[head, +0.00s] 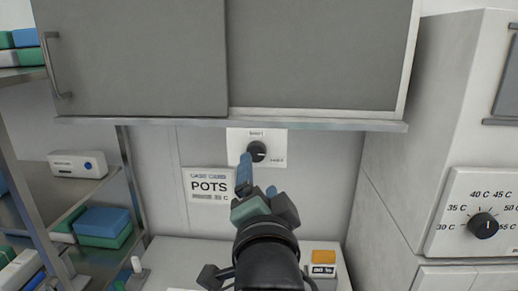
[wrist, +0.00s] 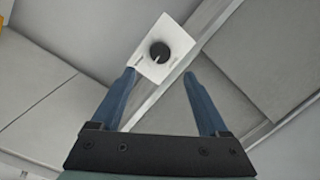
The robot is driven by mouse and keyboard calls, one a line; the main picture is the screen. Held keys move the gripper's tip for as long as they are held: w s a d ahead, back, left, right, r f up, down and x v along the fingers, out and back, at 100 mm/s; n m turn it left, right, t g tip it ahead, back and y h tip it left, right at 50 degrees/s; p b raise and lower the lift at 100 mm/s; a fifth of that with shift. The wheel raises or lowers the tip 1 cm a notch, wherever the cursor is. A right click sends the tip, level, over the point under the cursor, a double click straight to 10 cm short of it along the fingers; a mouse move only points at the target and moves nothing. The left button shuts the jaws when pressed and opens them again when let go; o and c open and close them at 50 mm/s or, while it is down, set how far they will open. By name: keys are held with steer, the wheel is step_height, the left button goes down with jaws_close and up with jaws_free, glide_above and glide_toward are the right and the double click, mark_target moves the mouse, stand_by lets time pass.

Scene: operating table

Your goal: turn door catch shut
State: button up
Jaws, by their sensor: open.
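The door catch looks to be the round black knob (head: 257,151) on a white wall plate (head: 235,141) under the grey cabinet. The plate has small labels above and to the lower right of the knob, too small to read surely. My gripper (head: 258,174) is open and empty, with its blue fingers pointing up towards the knob. In the wrist view the knob (wrist: 159,52) shows ahead, beyond and between the two fingertips (wrist: 161,76). The fingers appear apart from the knob. A light mark shows on the knob's face.
A grey cabinet with sliding doors (head: 140,60) and a lower ledge (head: 230,124) overhangs the knob. A POTS sign (head: 209,197) hangs to the left. Shelves with boxes (head: 104,227) stand at left. A temperature dial (head: 482,225) is on the right unit.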

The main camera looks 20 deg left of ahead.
mark_target(257, 154)
steer(key=p+x, duration=0.2)
steer(key=x, duration=0.6)
steer(key=shift+w+a+p, duration=0.15)
steer(key=shift+w+p, duration=0.2)
steer(key=shift+p, duration=0.05)
jaws_close()
